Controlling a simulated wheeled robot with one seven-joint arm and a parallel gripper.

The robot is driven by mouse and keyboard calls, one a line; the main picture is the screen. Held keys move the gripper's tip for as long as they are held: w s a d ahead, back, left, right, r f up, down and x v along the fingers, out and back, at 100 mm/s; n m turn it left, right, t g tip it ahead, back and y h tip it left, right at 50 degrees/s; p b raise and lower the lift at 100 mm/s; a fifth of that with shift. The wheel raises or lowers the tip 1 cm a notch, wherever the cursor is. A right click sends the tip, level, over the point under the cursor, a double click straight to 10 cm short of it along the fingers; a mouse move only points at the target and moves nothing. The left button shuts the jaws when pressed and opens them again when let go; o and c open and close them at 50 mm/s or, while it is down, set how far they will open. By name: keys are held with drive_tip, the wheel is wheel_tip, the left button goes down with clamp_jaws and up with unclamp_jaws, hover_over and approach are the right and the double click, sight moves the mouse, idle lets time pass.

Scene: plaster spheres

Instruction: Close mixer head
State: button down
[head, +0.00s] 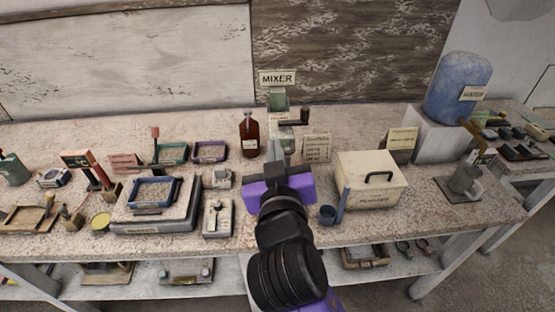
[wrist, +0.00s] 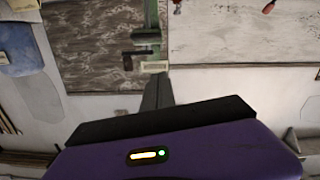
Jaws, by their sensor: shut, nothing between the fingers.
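The mixer (head: 279,98) is a pale green device at the back middle of the bench, below a "MIXER" sign (head: 277,78). A dark arm or handle (head: 293,117) juts to the right from it. Its lower part is partly hidden behind my gripper, and I cannot tell how far its head is tilted. My purple gripper (head: 279,155) is in front of the mixer, its fingers together and empty. In the wrist view, which looks upside down, the shut fingers (wrist: 157,92) point toward the green mixer (wrist: 150,40); I cannot tell whether they touch it.
A brown bottle (head: 249,135) stands left of the mixer and a small sign (head: 317,147) right of it. A cream box with a handle (head: 371,182) sits to the right front. A blue water tank (head: 457,86) stands farther right. Trays and a scale-like platform (head: 150,218) crowd the left.

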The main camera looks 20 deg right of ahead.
drive_tip(key=shift+w+d+f+p, duration=0.2)
drive_tip(key=shift+w+d+f, duration=0.1)
drive_tip(key=shift+w+f, duration=0.35)
drive_tip(key=shift+w+d+f+p, duration=0.15)
drive_tip(key=shift+w+d+f, duration=0.3)
drive_tip(key=shift+f, duration=0.3)
drive_tip(key=shift+w+d+f+p, duration=0.2)
drive_tip(key=shift+w+f, duration=0.4)
drive_tip(key=shift+f, duration=0.1)
